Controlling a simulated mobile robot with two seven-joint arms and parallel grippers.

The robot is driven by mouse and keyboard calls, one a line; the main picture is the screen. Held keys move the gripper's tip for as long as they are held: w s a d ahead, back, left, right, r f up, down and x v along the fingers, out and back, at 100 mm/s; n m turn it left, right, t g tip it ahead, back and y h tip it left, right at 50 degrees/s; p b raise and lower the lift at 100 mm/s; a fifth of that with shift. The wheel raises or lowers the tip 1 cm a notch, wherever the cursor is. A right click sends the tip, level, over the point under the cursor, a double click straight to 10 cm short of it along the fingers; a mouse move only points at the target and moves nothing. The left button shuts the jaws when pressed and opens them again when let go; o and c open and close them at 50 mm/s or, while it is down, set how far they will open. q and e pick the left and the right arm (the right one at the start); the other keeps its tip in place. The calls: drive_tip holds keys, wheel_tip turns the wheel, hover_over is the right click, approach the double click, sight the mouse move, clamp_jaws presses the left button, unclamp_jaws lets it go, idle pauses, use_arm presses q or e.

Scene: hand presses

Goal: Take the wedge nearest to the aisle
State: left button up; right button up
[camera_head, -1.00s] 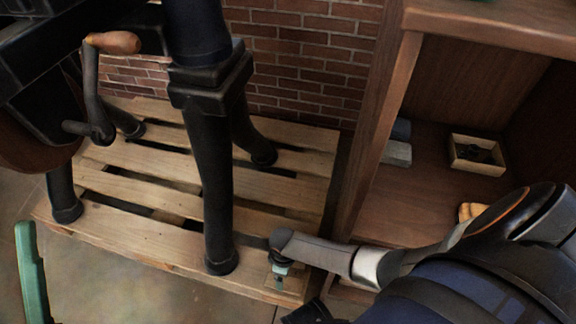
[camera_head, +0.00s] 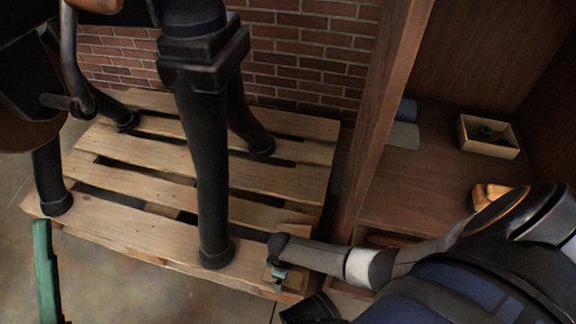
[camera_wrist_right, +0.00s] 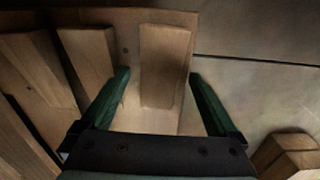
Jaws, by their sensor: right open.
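Several pale wooden wedges lie side by side in the right wrist view. The rightmost wedge (camera_wrist_right: 163,65) is beside the board's edge, nearest the bare floor. Another wedge (camera_wrist_right: 88,55) is to its left, with more pieces at the far left. My right gripper (camera_wrist_right: 160,85) is open, its two green fingers either side of the rightmost wedge with gaps on both sides. In the head view my right gripper (camera_head: 278,272) is low at the pallet's front right corner, and my arm hides most of the wedges. One green finger, apparently of my left gripper (camera_head: 45,270), shows at the lower left.
A black press leg (camera_head: 205,170) stands on the slatted pallet (camera_head: 130,235), close left of my right gripper. A wooden cabinet (camera_head: 385,115) with a small box (camera_head: 488,150) stands at the right. Another wood block (camera_wrist_right: 290,152) is at the wrist view's lower right.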

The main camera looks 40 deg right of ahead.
drive_tip(key=shift+c, duration=0.2)
drive_tip(key=c, duration=1.4)
drive_tip(key=shift+r, duration=0.1)
